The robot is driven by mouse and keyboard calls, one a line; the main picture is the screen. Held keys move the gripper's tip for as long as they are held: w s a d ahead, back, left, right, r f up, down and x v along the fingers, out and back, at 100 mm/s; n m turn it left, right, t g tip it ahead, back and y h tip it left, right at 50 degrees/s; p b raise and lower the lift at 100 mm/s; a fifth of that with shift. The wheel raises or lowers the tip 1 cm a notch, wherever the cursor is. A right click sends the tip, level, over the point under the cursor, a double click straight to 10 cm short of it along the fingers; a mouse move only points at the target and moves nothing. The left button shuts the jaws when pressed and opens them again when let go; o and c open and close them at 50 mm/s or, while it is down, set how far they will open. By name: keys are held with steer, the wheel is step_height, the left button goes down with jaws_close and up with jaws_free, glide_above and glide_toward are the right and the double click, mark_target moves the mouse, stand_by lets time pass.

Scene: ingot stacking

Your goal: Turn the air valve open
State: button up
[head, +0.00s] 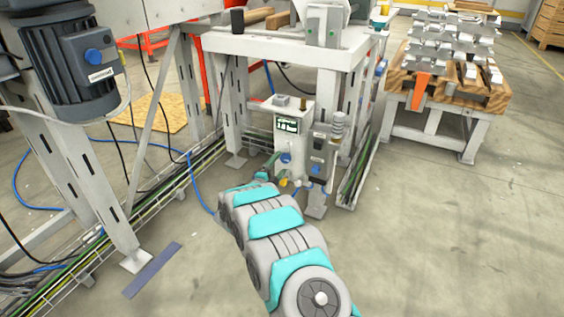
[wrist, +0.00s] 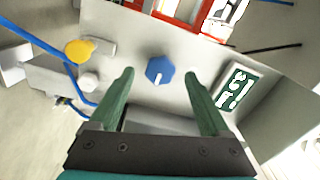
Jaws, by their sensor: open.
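The air valve appears to be the blue knob (wrist: 160,70) on the front of a light grey panel box (wrist: 210,52). A pale pointer mark on the knob points down in the wrist view. The knob also shows in the head view (head: 286,158), below a small lit display (head: 287,126) with a pressure reading in bar. My gripper (wrist: 161,80) has its two green fingers apart, one on each side of the knob. No finger visibly touches it, and the remaining distance is unclear. In the head view my gripper (head: 273,173) is small and low beside the box.
A yellow knob (wrist: 79,50) and blue hose (wrist: 35,38) lie left of the blue knob in the wrist view. A grey unit (head: 320,150) stands right of the box. Frame legs and a cable tray (head: 165,190) are at left. Floor at right (head: 440,220) is clear.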

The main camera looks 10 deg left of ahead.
steer(key=v, duration=0.5)
steer(key=shift+w, duration=0.1)
step_height(320, 180, up, 10)
steer(key=s+a+n+g+y, duration=0.1)
steer(key=s+n+g+y, duration=0.3)
steer(key=n+y, duration=0.45)
steer(key=s+d+r+n+g+y, duration=0.2)
steer(key=s+r+n+g, duration=0.1)
steer(key=s, duration=0.3)
steer(key=s+d+r+n+g+h, duration=0.1)
steer(key=s+d+n+g, duration=0.25)
steer(key=s+d, duration=0.9)
steer(key=s+d+n+g+h, duration=0.2)
steer(key=s+d+g, duration=0.25)
steer(key=s, duration=1.45)
steer(key=s+d+r+n+g+h, duration=0.15)
steer(key=s+d+g, duration=0.25)
steer(key=s+d, duration=0.85)
steer(key=s+a+r+p, duration=0.1)
steer(key=s+r+p, duration=0.1)
steer(key=r+p, duration=0.4)
steer(key=s+a+r+p, duration=0.1)
steer(key=a+r+p, duration=0.1)
steer(key=r+p, duration=0.5)
steer(key=shift+s+r+n+p, duration=0.3)
steer(key=shift+s+n+p, duration=0.1)
steer(key=shift+p, duration=0.35)
